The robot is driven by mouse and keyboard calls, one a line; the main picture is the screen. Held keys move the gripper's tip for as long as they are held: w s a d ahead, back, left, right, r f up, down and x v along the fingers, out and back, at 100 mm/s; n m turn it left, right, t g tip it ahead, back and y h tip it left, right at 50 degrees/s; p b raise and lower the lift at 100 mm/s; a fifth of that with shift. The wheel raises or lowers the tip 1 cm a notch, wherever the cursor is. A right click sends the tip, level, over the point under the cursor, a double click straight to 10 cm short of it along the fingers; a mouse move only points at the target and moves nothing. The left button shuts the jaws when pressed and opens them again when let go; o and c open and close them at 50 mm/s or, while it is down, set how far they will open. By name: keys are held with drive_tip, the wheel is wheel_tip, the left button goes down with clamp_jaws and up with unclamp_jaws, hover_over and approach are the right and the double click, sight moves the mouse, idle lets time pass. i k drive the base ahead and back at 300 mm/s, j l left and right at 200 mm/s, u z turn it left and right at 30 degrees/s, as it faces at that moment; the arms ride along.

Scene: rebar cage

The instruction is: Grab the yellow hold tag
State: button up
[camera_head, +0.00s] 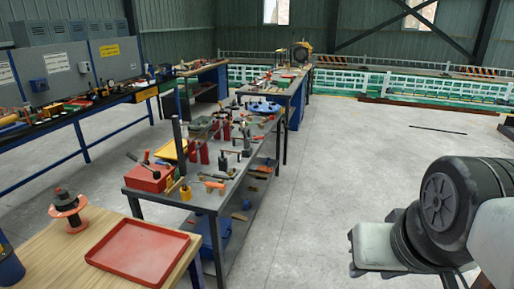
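I cannot pick out the yellow hold tag with certainty. A yellow label (147,94) sits on the front edge of the long left bench. A larger yellow sign (109,50) is on the grey panel behind that bench. A small yellow object (185,191) stands at the near end of the middle workbench (207,202). My arm is at the right, far from all of these. Its grey end part (376,247) shows low in the view, over the floor. I cannot make out my fingers or anything held.
A wooden table (100,235) with an empty red tray (138,251) and a red-and-black spool (68,209) is at the near left. A red box (149,177) and several tools crowd the middle workbench. The concrete floor (325,150) right of it is clear.

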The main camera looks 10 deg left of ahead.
sight(169, 184)
drive_tip(key=i+u, duration=0.2)
drive_tip(key=i, duration=0.55)
drive_tip(key=i+l+u, duration=0.2)
drive_tip(key=i, duration=0.55)
drive_tip(key=i+l+u, duration=0.15)
drive_tip(key=i+u, duration=0.15)
drive_tip(key=i, duration=0.2)
drive_tip(key=i+l+u, duration=0.25)
drive_tip(key=i, duration=0.2)
